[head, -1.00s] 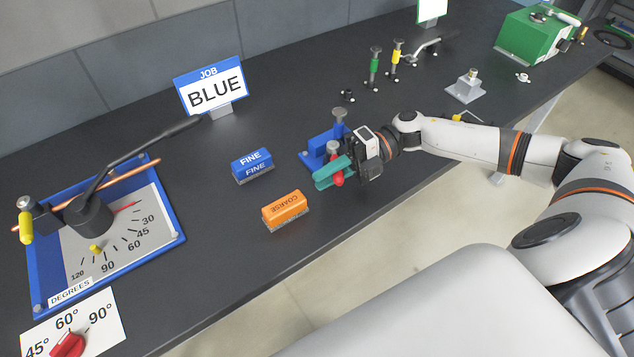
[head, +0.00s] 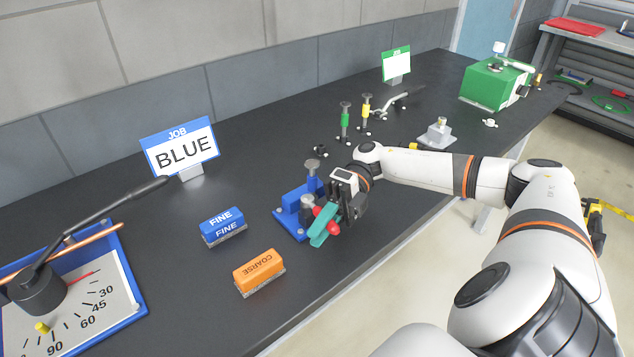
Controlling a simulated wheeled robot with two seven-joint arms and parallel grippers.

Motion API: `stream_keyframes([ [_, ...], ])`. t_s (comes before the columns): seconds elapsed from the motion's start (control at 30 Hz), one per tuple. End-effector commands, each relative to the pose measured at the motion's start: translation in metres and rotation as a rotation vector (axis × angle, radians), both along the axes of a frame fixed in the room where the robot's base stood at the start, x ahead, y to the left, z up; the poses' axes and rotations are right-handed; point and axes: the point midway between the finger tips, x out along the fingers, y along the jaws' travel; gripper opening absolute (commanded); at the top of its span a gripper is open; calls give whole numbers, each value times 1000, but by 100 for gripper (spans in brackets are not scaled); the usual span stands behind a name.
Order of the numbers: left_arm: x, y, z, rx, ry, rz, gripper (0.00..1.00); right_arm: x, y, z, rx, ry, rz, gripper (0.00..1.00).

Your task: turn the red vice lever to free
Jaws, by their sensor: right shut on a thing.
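The blue vice (head: 292,205) is fixed near the front edge of the dark bench, with grey metal posts. Its red lever (head: 320,213) sticks out at the front, towards the lower right. My right gripper (head: 326,226), with teal fingers, is at the lever and shut on it. The fingers hide part of the lever. My left gripper is not in view.
A blue FINE block (head: 223,227) and an orange COARSE block (head: 259,272) lie left of the vice. A bending tool (head: 38,290) with a degree dial stands at far left. A JOB BLUE sign (head: 180,148) stands behind. Green and yellow-handled pieces (head: 345,120) stand beyond.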

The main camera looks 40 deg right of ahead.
Motion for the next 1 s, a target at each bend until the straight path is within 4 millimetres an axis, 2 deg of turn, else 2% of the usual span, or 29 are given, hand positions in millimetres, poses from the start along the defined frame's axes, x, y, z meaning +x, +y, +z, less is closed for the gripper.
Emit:
stream_keyframes([
  [0.17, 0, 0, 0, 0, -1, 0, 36, 0, 0, 0, 0, 1, -1, 0],
  [0.2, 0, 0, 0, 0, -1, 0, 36, 0, 0, 0, 0, 1, -1, 21],
  [0.33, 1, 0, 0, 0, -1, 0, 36, 0, 0, 0, 0, 1, -1, 41],
  [0.7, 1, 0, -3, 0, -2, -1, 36, 2, -5, 0, 0, -1, -3, 41],
  [0.87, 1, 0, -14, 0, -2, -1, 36, 8, -29, 2, -1, -3, -7, 41],
  [1.0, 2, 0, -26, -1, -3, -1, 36, 16, -60, 7, -1, -4, -6, 41],
])
